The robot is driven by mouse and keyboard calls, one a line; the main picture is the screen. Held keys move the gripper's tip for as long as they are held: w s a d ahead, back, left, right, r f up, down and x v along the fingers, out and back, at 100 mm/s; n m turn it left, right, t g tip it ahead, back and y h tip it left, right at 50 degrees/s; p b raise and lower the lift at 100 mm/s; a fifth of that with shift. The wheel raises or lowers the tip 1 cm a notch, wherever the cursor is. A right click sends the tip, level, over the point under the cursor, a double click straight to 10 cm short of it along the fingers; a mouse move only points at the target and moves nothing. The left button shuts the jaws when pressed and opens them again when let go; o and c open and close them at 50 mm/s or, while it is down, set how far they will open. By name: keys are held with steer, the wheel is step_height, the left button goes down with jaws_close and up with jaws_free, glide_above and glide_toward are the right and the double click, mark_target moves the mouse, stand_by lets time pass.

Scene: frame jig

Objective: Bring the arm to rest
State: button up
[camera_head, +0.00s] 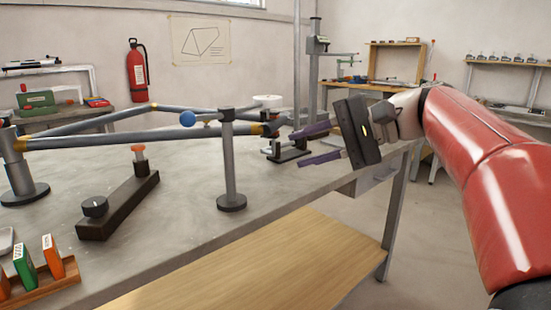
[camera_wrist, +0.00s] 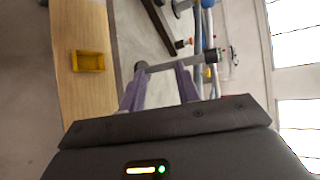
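My gripper (camera_head: 297,147) is at the end of my red arm, over the right edge of the grey workbench (camera_head: 190,225). Its two purple fingers are apart with nothing between them, pointing left toward the tube frame (camera_head: 100,137). The upper finger appears close to the frame's right corner; I cannot tell whether it touches. In the wrist view the fingers (camera_wrist: 160,85) are spread, and a grey post (camera_wrist: 175,66) lies across the view beyond their tips.
The frame rests on grey posts (camera_head: 230,170) with round feet. A black clamp (camera_head: 288,152) stands near my fingers. A dark bar (camera_head: 118,205) with knobs and a wooden rack (camera_head: 40,283) are on the bench. A yellow bin (camera_wrist: 88,61) sits on the lower wooden shelf. Floor right of the bench is clear.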

steer(key=s+d+f+n+t+h, duration=0.1)
steer(key=s+d+f+h, duration=0.2)
steer(key=s+f, duration=0.3)
steer(key=s+d+f+n+t+h, duration=0.1)
steer(key=s+d+f+h, duration=0.2)
steer(key=f, duration=0.9)
steer(key=s+d+f+n+t+h, duration=0.1)
steer(key=s+d+f+n+h, duration=0.1)
steer(key=s+f+h, duration=0.5)
step_height(320, 180, down, 3)
steer(key=shift+s+d+t+h, duration=0.3)
steer(key=shift+s+d, duration=0.55)
steer(key=shift+s, duration=0.4)
